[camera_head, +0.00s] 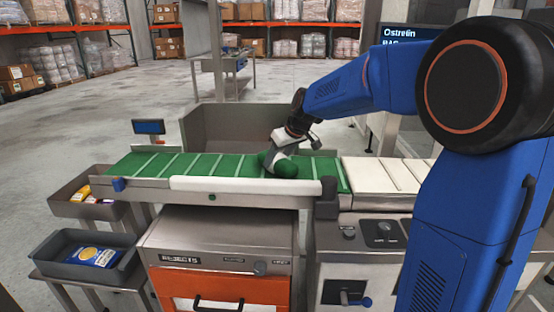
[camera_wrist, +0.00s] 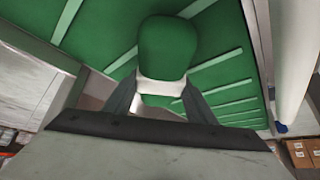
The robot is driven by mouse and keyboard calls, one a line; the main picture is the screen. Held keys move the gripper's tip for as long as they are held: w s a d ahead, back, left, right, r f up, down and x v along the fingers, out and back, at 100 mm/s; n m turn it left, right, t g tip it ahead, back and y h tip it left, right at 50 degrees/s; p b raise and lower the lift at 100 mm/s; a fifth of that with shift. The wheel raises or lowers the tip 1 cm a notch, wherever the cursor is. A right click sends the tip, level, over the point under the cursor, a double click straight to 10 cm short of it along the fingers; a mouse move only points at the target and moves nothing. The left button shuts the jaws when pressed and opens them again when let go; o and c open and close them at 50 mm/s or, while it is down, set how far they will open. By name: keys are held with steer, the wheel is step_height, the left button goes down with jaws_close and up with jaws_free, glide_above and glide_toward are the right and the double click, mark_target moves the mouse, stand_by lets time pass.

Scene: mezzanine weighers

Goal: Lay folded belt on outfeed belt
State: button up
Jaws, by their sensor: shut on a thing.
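A folded green belt (camera_head: 284,168) with a pale band is at the right part of the green outfeed belt (camera_head: 190,167), which has light cross slats. My gripper (camera_head: 275,158) is shut on the folded belt from above. In the wrist view the folded belt (camera_wrist: 167,48) shows as a rounded green end, with its pale band (camera_wrist: 165,88) between my gripper's fingers (camera_wrist: 158,98). The green conveyor surface (camera_wrist: 225,80) lies behind it. I cannot tell whether the folded belt touches the conveyor surface.
A white slatted conveyor (camera_head: 385,175) adjoins on the right. A grey panel (camera_head: 235,128) stands behind the belt and a white rail (camera_head: 245,185) runs along its front. Two grey bins (camera_head: 85,262) with packets stand at the lower left. The belt's left part is clear.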

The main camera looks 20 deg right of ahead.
steer(key=shift+f, duration=0.15)
steer(key=o, duration=1.3)
steer(key=shift+c, duration=0.2)
steer(key=v, duration=1.1)
steer(key=shift+s+d+r, duration=0.1)
steer(key=shift+d+r, duration=0.05)
steer(key=shift+r, duration=0.15)
steer(key=shift+s+r, duration=0.25)
steer(key=shift+s, duration=0.05)
steer(key=s+d+f+m+h, duration=0.1)
steer(key=s+f, duration=0.4)
steer(key=s, duration=0.7)
steer(key=s+d+f+m+h, duration=0.1)
steer(key=s+f, duration=0.4)
steer(key=s, duration=0.8)
steer(key=s+d+f+m+g, duration=0.1)
steer(key=s+f, duration=0.4)
steer(key=s, duration=0.7)
steer(key=shift+s+d+m+h, duration=0.2)
steer(key=shift+d+m+h, duration=0.3)
steer(key=shift+m, duration=0.4)
steer(key=shift+d+r, duration=0.1)
